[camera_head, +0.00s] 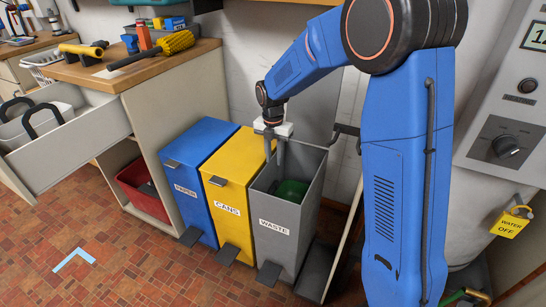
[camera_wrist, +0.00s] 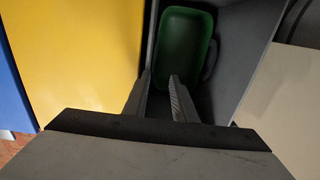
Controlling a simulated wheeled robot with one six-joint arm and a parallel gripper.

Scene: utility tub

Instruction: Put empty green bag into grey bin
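The grey bin (camera_head: 281,222), labelled WASTE, stands open at the right end of a row of bins. A green thing (camera_head: 291,190) lies inside it, seen through the open top; I take it for the green bag. In the wrist view the green bag (camera_wrist: 187,40) shows a rounded, rectangular outline and a dark loop at its right side. My gripper (camera_head: 275,160) is over the back left part of the grey bin's opening, pointing down. In the wrist view my gripper's fingers (camera_wrist: 160,77) are apart with nothing between them, and the green bag lies beyond the tips.
A yellow CANS bin (camera_head: 228,182) and a blue PAPER bin (camera_head: 192,180) stand closed to the left. A wooden-topped cabinet (camera_head: 140,65) with an open drawer (camera_head: 75,140) is further left. A red crate (camera_head: 143,190) sits low in the cabinet. The tiled floor in front is mostly clear.

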